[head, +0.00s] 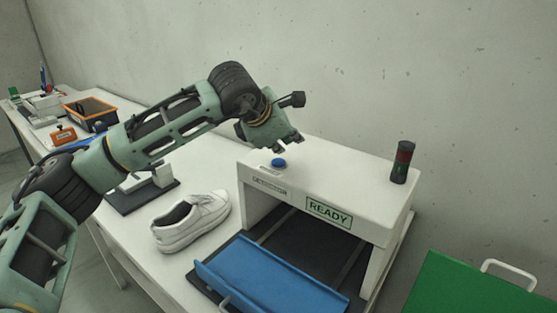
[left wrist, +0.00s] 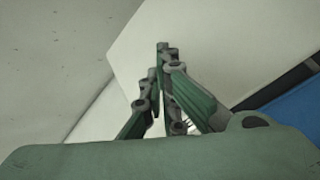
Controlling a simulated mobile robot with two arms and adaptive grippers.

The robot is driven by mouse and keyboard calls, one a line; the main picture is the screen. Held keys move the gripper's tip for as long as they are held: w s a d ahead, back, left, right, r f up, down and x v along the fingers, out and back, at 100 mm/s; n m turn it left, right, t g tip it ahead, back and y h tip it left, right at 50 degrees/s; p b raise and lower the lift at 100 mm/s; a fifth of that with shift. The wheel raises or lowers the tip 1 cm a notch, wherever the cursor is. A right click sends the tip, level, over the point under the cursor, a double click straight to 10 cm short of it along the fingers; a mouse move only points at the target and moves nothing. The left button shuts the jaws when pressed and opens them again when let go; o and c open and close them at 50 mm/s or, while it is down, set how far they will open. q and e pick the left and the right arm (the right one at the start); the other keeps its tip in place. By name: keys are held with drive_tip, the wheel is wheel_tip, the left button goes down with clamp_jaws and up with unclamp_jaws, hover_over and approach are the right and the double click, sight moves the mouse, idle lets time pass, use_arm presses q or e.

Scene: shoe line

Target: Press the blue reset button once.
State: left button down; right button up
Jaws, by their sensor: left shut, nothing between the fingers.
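The blue reset button (head: 279,163) sits on the top left part of the white machine housing (head: 330,180), in the head view. My left gripper (head: 288,148) is over the housing, with its fingertips just above and slightly right of the button in the picture. They look apart from the button, though the exact gap is hard to tell. The left wrist view shows the left gripper (left wrist: 163,48) with its fingers shut and empty over a pale surface. The button cannot be made out there. My right gripper is in neither view.
A sign reading READY (head: 328,212) is on the housing's front, and a dark signal lamp (head: 403,162) stands on its right end. A blue tray (head: 270,280) lies at the opening. A white shoe (head: 192,222) is on the table, left of the machine. A green surface (head: 465,285) is at right.

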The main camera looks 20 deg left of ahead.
use_arm(q)
wheel_tip(320, 180, up, 4)
drive_tip(key=shift+r+p, duration=0.25)
drive_tip(key=shift+p, duration=0.65)
drive_tip(key=shift+s+f, duration=0.1)
drive_tip(key=shift+f, duration=0.05)
